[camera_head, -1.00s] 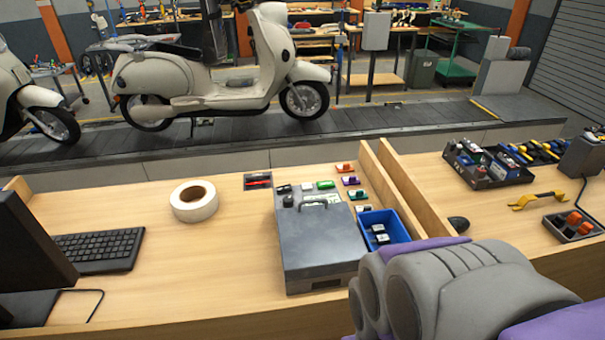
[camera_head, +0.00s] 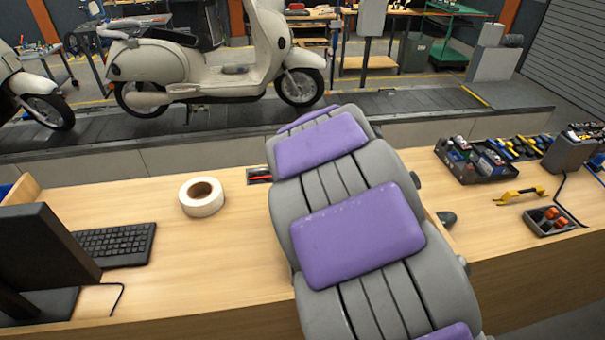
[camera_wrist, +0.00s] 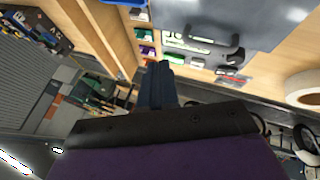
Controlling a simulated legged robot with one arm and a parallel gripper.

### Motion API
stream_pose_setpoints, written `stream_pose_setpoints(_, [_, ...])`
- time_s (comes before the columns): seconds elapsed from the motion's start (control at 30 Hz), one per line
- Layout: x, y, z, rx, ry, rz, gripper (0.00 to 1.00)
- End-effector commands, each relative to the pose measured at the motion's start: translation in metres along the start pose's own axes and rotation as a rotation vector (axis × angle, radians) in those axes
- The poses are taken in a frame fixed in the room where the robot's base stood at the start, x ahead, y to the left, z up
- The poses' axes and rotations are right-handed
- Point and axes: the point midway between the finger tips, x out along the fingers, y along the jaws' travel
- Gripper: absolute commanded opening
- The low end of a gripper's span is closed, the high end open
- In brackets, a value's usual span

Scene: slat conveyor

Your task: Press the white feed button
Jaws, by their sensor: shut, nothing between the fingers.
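In the wrist view, my gripper (camera_wrist: 158,72) is shut and empty, its dark fingers pointing towards a row of small blocks at the edge of a grey box (camera_wrist: 255,18). A green block (camera_wrist: 173,59) is close to the fingertips in the picture, and a white block (camera_wrist: 197,63) is just right of it. The white one looks like the white feed button, but its label is too small to read. I cannot tell whether the fingertips touch anything. In the head view, my arm hides the box, the blocks and the gripper.
A tape roll (camera_head: 201,196), a keyboard (camera_head: 113,246) and a monitor (camera_head: 45,255) are on the bench at left. A dark parts tray (camera_head: 485,160) and a yellow handle (camera_head: 519,196) lie at right. A scooter (camera_head: 220,60) stands on the conveyor (camera_head: 400,103) behind.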

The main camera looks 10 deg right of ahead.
Motion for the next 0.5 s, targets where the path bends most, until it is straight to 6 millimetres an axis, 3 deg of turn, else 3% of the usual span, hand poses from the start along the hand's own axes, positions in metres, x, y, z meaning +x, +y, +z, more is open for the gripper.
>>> stream_pose_setpoints(0.03, [0.006, 0.002, -0.025, -0.033, 0.037, 0.011, 0.0])
stream_pose_setpoints(0.2, [0.029, -0.009, -0.09, -0.134, 0.175, 0.031, 0.0])
stream_pose_setpoints(0.33, [0.037, -0.028, -0.12, -0.187, 0.241, 0.035, 0.0])
stream_pose_setpoints(0.5, [0.04, -0.043, -0.136, -0.217, 0.278, 0.038, 0.0])
